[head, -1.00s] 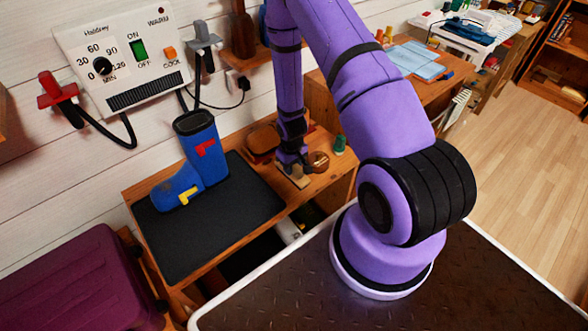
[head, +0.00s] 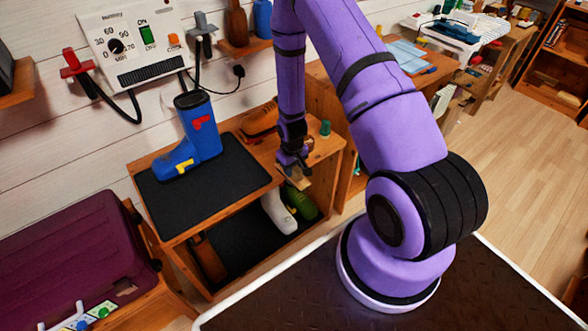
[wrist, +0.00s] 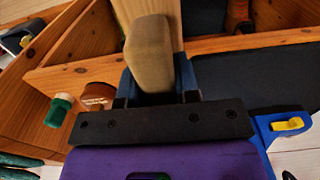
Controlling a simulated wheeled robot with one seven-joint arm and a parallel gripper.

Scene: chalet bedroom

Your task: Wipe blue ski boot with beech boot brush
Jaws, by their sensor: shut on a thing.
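The blue ski boot (head: 190,138) stands upright on a black mat (head: 225,180) on the wooden bench, with a red and a yellow buckle. A blue edge with a yellow buckle (wrist: 288,124) shows at the right of the wrist view. My gripper (head: 294,160) is at the front right of the bench, to the right of the boot and apart from it. It is shut on the beech boot brush (head: 298,179), a pale wooden piece. In the wrist view the brush (wrist: 150,50) sits between the fingers; its bristles cannot be made out.
A brown shoe (head: 260,119) and a small green-capped item (head: 325,128) are on the bench. White and green footwear (head: 280,212) lies on the shelf below. A dryer control box (head: 132,40) with hoses hangs on the wall behind the boot. A maroon case (head: 70,255) is at the left.

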